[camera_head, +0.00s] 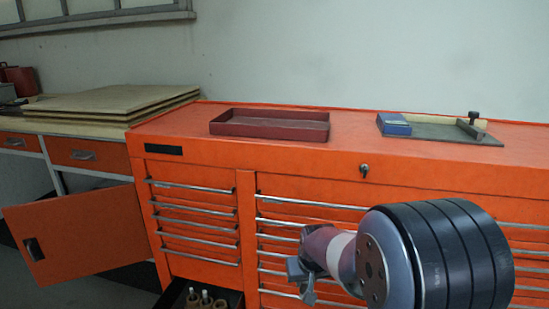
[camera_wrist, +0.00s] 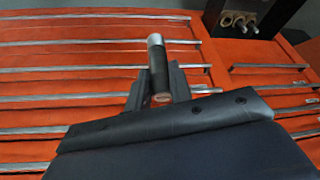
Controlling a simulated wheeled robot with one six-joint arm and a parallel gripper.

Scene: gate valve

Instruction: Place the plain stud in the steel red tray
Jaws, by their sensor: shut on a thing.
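The dark red tray (camera_head: 270,131) lies on the orange cabinet top, left of centre in the head view, and looks empty. My gripper (camera_head: 302,278) is low in front of the cabinet's drawers, below the tray and to its right. In the wrist view my gripper (camera_wrist: 157,92) is shut on a stud (camera_wrist: 157,62), a short dark cylinder with a bare silver end. The silver end sticks out past the jaws. In the head view I cannot make out the stud clearly.
An open drawer at the bottom holds several upright cylindrical pieces (camera_head: 206,299), also at the top of the wrist view (camera_wrist: 240,20). A grey plate (camera_head: 450,134) with a blue box (camera_head: 394,124) lies right on the cabinet top (camera_head: 350,150). An orange door (camera_head: 85,235) hangs open at left.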

